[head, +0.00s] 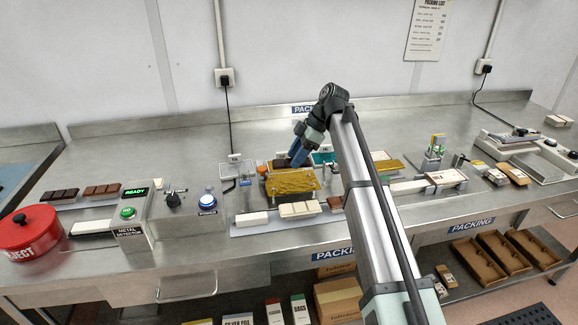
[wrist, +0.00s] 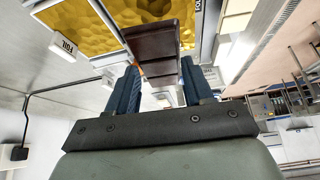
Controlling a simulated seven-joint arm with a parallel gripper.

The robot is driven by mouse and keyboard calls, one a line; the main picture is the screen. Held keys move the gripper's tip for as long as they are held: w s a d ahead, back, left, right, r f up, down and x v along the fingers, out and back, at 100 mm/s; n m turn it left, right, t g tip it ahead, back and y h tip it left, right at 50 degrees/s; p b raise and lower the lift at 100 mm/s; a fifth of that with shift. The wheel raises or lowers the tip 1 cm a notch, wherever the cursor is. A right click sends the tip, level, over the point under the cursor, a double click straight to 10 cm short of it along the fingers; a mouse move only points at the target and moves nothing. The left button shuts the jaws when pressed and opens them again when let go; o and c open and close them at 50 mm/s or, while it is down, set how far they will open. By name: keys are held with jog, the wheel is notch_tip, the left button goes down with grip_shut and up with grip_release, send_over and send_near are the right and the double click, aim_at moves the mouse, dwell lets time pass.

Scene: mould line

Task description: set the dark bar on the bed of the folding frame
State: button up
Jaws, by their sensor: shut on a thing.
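My gripper (head: 298,157) is shut on the dark bar (wrist: 155,45), which shows in the wrist view as a brown segmented block between the two blue fingers. In the head view the bar is hard to make out behind the gripper. The folding frame's bed is covered with gold foil (head: 291,181), just below and in front of the fingers. In the wrist view the gold foil (wrist: 85,28) lies beyond the bar, which overlaps part of it. I cannot tell whether the bar touches the foil.
Dark bars (head: 62,194) lie on a tray at the left, near the metal detector (head: 130,218) and the red reject bin (head: 31,231). Pale bars (head: 299,209) lie in front of the foil. A blue button (head: 208,200) stands left of the frame. Other stations stand at the right.

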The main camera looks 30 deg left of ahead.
jog(key=shift+n, duration=0.4)
jog(key=shift+f, duration=0.15)
jog(key=shift+f, duration=3)
jog(key=shift+f, duration=0.2)
jog(key=o, duration=1.1)
